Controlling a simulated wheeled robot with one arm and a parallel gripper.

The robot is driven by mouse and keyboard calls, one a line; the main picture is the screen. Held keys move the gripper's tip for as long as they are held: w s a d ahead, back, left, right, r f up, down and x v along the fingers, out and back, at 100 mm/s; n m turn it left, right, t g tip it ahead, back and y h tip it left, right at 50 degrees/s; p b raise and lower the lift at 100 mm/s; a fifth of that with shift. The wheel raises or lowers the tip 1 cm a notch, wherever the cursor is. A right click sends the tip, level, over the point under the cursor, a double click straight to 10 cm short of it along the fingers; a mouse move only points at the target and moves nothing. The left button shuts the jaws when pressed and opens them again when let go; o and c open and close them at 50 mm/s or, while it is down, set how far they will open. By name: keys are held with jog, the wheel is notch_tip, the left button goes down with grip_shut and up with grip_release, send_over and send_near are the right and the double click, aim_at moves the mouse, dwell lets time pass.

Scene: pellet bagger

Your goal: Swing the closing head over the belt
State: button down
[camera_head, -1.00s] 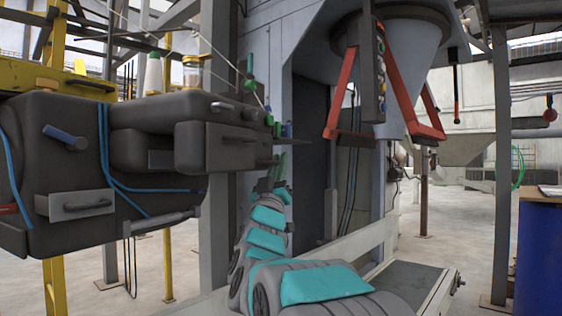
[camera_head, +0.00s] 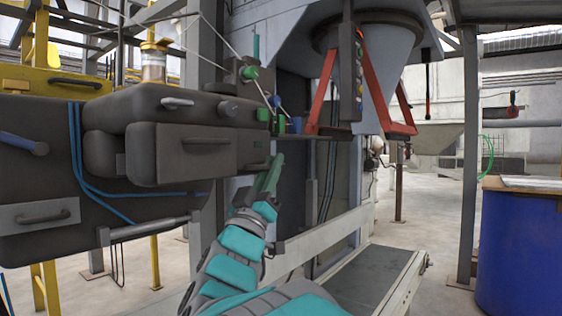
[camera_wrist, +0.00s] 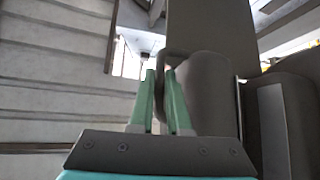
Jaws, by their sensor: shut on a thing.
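The closing head (camera_head: 160,140), a bulky dark grey machine with drawer-like handles and blue hoses, hangs at the left in the head view. It also fills the right of the wrist view (camera_wrist: 285,120). My gripper (camera_head: 274,165) is at its right end, with green fingers pointing up. The belt (camera_head: 372,278) is the dark conveyor at the lower middle right. The head's thin right-hand plate reaches in front of the hopper's left red leg.
A grey hopper (camera_head: 385,65) with red legs (camera_head: 385,85) hangs above the far end of the belt. A pale side rail (camera_head: 320,240) runs along the belt. A blue drum (camera_head: 530,245) stands at the right. Yellow framing is behind the head.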

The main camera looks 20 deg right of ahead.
jog(key=shift+s+a+g+h, duration=0.3)
jog(key=shift+s+a, duration=0.15)
jog(key=shift+s, duration=0.25)
jog(key=c, duration=1.2)
grip_release()
jog(key=shift+s, duration=0.2)
jog(key=shift+o, duration=0.2)
jog(key=b+v, duration=0.1)
jog(key=v, duration=0.6)
jog(key=shift+s+a+f, duration=0.15)
jog(key=shift+s+f, duration=0.05)
jog(key=shift+f, duration=0.05)
jog(key=shift+w, duration=0.1)
